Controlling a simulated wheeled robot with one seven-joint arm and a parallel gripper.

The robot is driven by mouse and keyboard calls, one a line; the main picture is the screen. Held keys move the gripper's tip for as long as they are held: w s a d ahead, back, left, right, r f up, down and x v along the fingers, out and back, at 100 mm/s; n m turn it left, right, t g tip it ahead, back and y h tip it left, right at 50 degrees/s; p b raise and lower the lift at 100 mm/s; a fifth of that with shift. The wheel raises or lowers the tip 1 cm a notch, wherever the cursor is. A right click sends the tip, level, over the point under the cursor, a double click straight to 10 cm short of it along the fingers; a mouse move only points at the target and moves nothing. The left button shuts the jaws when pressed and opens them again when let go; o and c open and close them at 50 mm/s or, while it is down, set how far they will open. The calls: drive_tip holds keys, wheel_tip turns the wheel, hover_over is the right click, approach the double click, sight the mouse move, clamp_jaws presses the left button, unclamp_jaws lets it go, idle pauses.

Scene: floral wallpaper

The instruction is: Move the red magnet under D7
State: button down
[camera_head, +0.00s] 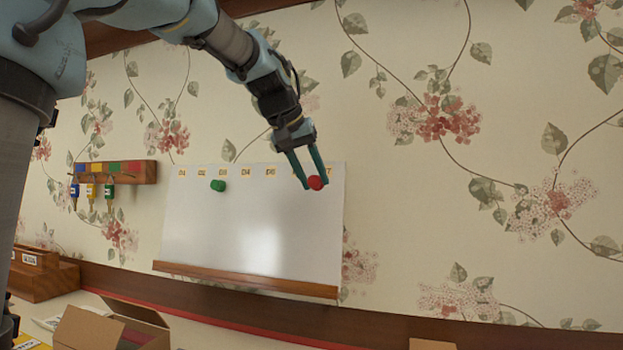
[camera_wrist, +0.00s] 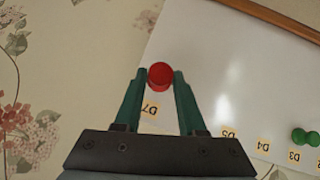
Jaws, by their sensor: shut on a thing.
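The red magnet (camera_head: 316,183) is a small round knob between my fingertips, near the upper right corner of the whiteboard (camera_head: 235,235). My gripper (camera_head: 315,182) is shut on it. In the wrist view the red magnet (camera_wrist: 160,76) sits between the fingertips, with the D7 label (camera_wrist: 150,108) close by, between the fingers. The magnet is on the board side of that label, roughly in line with it. The D7 label (camera_head: 329,170) is partly covered in the head view, and D6 is hidden by my fingers. I cannot tell whether the magnet touches the board.
A green magnet (camera_head: 218,185) is on the board under the D3 label (camera_head: 223,172). A wooden ledge (camera_head: 245,279) runs along the board's bottom. A key rack (camera_head: 115,171) with coloured tags hangs to the left. An open cardboard box (camera_head: 110,325) stands below.

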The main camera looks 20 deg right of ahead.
drive_tip(key=shift+w+d+f+p, duration=0.2)
drive_tip(key=shift+w+d+p, duration=0.25)
drive_tip(key=shift+w+d, duration=0.45)
drive_tip(key=shift+w+d+f+p, duration=0.2)
drive_tip(key=shift+w+d+p, duration=0.2)
drive_tip(key=shift+w+d, duration=0.45)
drive_tip(key=shift+w+d, duration=0.15)
drive_tip(key=shift+w, duration=0.1)
idle(0.5)
unclamp_jaws()
idle(0.5)
drive_tip(key=p, duration=0.3)
approach(327, 193)
drive_tip(key=shift+s+a+r, duration=0.15)
drive_tip(key=shift+a+r, duration=0.15)
drive_tip(key=shift+a, duration=0.1)
idle(0.4)
